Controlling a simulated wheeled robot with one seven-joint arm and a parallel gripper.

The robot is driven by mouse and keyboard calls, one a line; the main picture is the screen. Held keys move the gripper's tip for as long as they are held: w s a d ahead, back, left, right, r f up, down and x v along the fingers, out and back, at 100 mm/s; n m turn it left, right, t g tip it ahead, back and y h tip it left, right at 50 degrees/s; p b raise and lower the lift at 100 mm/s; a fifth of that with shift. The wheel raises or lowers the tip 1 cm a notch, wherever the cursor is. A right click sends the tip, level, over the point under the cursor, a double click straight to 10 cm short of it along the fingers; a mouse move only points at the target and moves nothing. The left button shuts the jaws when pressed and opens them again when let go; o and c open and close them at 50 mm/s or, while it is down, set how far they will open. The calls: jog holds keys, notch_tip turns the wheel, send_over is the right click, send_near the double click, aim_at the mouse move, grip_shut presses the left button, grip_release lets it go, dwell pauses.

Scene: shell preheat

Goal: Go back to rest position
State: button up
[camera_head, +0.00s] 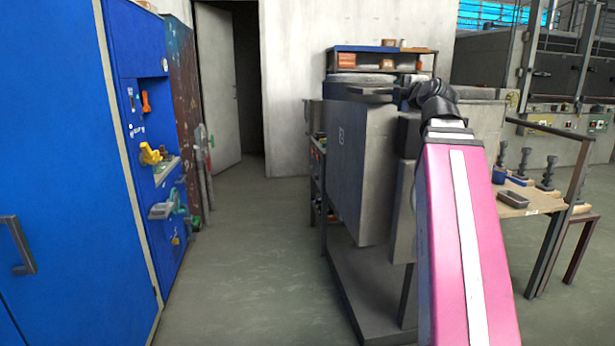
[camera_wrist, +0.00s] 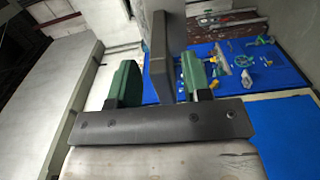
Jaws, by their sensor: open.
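My gripper (camera_wrist: 158,70) is open, with its two green fingers set apart in the wrist view. The edge of a dark grey upright panel (camera_wrist: 158,55) shows between the fingers; I cannot tell whether it touches either one. In the head view my arm reaches forward from the lower right, and its dark end stands over the top of a grey oven door (camera_head: 360,170). The fingers are too small or hidden to make out there. The door stands swung out from the oven on a dark stand.
A tall blue cabinet (camera_head: 60,170) and a blue tool panel (camera_head: 165,215) line the left side. A workbench (camera_head: 525,203) with metal parts and a small tray (camera_head: 513,199) stands at the right. The floor (camera_head: 245,260) between cabinet and oven is clear, leading to an open doorway.

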jog(key=w+d+m, duration=0.2)
jog(key=w+d, duration=0.1)
jog(key=d, duration=0.2)
jog(key=w+a+f+m+g, duration=0.1)
jog(key=a+f+m+g, duration=0.15)
jog(key=f, duration=0.75)
jog(key=w+a+f+m+g, duration=0.1)
jog(key=w+f+m+g, duration=0.15)
jog(key=f, duration=0.85)
jog(key=w+a+f+m+g, duration=0.1)
jog(key=a+f+m+g, duration=0.15)
jog(key=f, duration=0.75)
jog(key=s+a+f+m+g+h, duration=0.1)
jog(key=s+f, duration=0.4)
jog(key=f, duration=0.7)
jog(key=s+a+f+m+g+h, duration=0.1)
jog(key=s+a+f+m+g, duration=0.2)
jog(key=f, duration=0.9)
jog(key=s+a+f+m+g+h, duration=0.1)
jog(key=s+f+m+g, duration=0.5)
jog(key=f, duration=0.6)
jog(key=s+a, duration=0.1)
jog(key=s, duration=0.1)
jog(key=shift+s+a, duration=0.4)
jog(key=shift+w, duration=0.1)
